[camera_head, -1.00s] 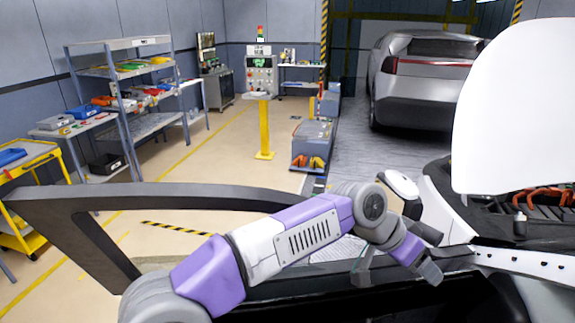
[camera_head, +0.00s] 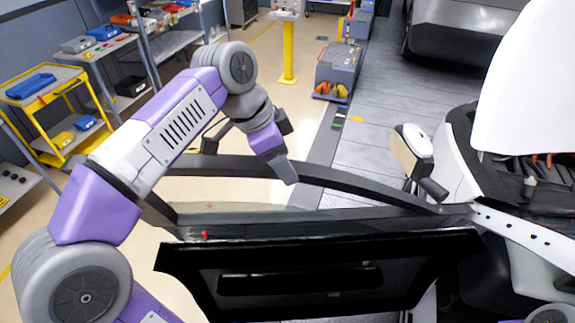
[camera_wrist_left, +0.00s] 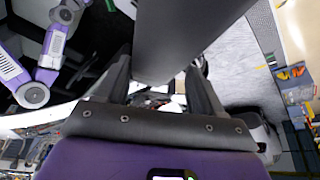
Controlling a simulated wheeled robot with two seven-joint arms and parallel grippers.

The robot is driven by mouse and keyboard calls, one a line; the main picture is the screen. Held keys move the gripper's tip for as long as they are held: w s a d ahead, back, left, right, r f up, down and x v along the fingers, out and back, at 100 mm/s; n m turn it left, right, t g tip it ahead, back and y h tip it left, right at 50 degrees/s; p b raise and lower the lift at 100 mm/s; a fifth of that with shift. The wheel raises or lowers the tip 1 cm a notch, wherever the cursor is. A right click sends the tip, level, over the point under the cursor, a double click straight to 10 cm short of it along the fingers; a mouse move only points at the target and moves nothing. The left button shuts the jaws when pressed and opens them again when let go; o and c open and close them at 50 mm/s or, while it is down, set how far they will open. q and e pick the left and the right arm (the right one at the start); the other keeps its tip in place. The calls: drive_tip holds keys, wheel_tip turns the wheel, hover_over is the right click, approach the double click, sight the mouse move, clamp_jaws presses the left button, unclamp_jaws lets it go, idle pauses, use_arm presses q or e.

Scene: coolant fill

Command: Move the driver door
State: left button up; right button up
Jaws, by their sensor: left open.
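The driver door spans the lower middle of the head view, with a dark window frame (camera_head: 345,183) above a black inner panel (camera_head: 300,272). It stands out from the white car body (camera_head: 455,170) on the right. My left gripper (camera_head: 284,172) is beside the window frame's upper bar, fingers pointing down. In the left wrist view, the fingers of this gripper (camera_wrist_left: 160,88) are spread and apart, with a dark flat bar (camera_wrist_left: 185,30), likely the door frame, before and between them. I cannot tell whether they touch it. My right gripper is not in view.
A white side mirror (camera_head: 414,142) sits near the door's hinge side. A raised white panel (camera_head: 530,80) stands over the open engine bay. A yellow cart (camera_head: 50,100) and shelves are at the left. Another car (camera_head: 465,30) is behind.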

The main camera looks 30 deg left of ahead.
use_arm(q)
drive_tip(key=shift+x, duration=1.3)
